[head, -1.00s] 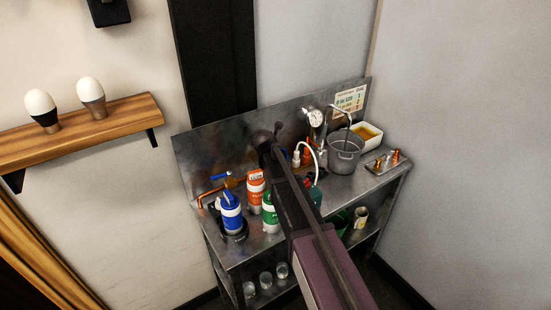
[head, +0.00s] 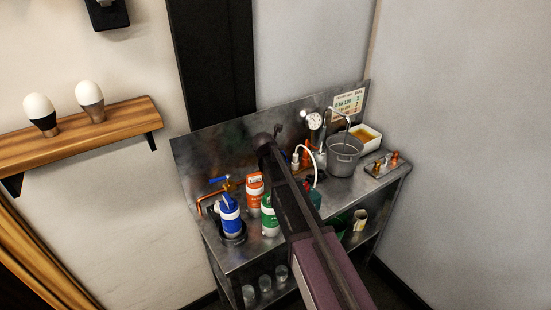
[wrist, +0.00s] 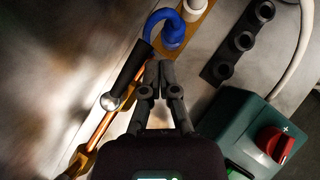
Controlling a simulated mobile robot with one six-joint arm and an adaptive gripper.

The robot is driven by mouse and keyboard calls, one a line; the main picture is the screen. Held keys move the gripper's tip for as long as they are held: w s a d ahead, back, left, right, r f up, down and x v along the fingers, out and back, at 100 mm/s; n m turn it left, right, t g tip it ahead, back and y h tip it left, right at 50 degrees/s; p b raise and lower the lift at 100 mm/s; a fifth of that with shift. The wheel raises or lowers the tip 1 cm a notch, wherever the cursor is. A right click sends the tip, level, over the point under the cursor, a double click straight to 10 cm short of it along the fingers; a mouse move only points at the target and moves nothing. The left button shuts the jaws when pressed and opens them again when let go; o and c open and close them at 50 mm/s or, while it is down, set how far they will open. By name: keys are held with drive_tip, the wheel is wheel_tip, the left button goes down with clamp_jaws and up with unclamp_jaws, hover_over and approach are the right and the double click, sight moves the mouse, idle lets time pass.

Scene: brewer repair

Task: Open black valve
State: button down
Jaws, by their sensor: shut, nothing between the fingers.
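The black valve's lever (wrist: 130,72) shows in the wrist view as a black handle slanting up and right from a silver ball end (wrist: 110,102), beside a copper pipe (wrist: 103,128). My gripper (wrist: 160,68) is shut and empty. Its fingertips lie just right of the black lever, close beside it; I cannot tell if they touch. In the head view my arm reaches over the bench, and I cannot make out the black valve or my fingertips there.
A blue curved part (wrist: 167,28) is just beyond my fingertips. A teal box (wrist: 240,125) with a red knob (wrist: 275,143) is at the right, near a black rack (wrist: 238,43). On the steel bench stand blue (head: 230,217), orange and green canisters, and a grey pot (head: 344,155).

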drive_tip(key=s+d+r+p, duration=0.4)
drive_tip(key=s+r+p, duration=0.4)
drive_tip(key=shift+s+d+r, duration=0.2)
drive_tip(key=shift+s+d, duration=0.1)
drive_tip(key=shift+d, duration=0.1)
idle(0.8)
drive_tip(key=s+d+f+m+g+y, duration=0.1)
drive_tip(key=s+d+f+m+g, duration=0.1)
drive_tip(key=s+m, duration=1)
drive_tip(key=s+d+f+m+g+y, duration=0.1)
drive_tip(key=s+d+m+g, duration=0.4)
drive_tip(key=s+m, duration=0.8)
drive_tip(key=d+f+m, duration=0.1)
drive_tip(key=d+m, duration=0.1)
drive_tip(key=m, duration=0.4)
drive_tip(key=shift+d+m+y, duration=0.2)
drive_tip(key=shift+m+y, duration=0.2)
